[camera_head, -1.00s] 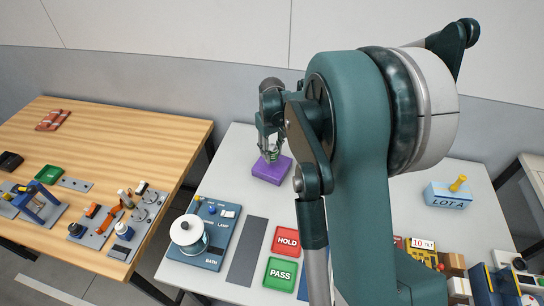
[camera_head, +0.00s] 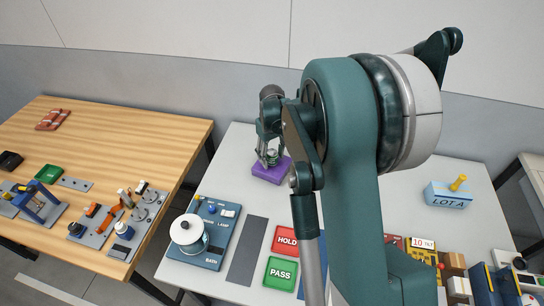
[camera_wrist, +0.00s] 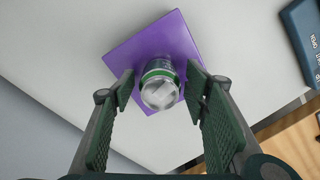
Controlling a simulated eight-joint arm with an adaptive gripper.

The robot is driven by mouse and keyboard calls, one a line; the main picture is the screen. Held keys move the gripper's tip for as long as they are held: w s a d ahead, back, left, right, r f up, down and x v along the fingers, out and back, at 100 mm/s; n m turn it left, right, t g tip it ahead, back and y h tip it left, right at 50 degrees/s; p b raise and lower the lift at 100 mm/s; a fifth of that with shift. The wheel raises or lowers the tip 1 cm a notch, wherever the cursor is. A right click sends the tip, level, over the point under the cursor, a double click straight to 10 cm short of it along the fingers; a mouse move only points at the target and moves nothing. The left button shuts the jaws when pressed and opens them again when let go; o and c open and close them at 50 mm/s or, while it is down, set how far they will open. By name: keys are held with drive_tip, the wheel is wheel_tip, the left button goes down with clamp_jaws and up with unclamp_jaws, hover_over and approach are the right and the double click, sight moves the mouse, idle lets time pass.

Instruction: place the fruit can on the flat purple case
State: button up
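The flat purple case (camera_head: 266,172) lies on the pale table; it also shows in the wrist view (camera_wrist: 150,45). The fruit can (camera_wrist: 160,90), with a silver lid and a green band, appears to stand upright on the case near one edge. In the head view the can (camera_head: 272,154) is partly hidden by my fingers. My gripper (camera_wrist: 160,92) is open around the can, with a small gap on each side between fingertips and can. In the head view my gripper (camera_head: 270,160) is just above the case.
A blue lamp-and-bath unit (camera_head: 213,245) with a white-lidded pot (camera_head: 187,230) stands front left. A grey strip (camera_head: 247,250), red HOLD tray (camera_head: 286,240) and green PASS tray (camera_head: 280,273) lie beside it. A blue LOT A box (camera_head: 449,195) stands right. The wall is behind.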

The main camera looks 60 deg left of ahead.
sight(272, 151)
drive_tip(key=shift+r, duration=0.1)
wheel_tip(272, 151, up, 12)
drive_tip(key=shift+r, duration=0.1)
idle(0.8)
idle(0.6)
idle(0.4)
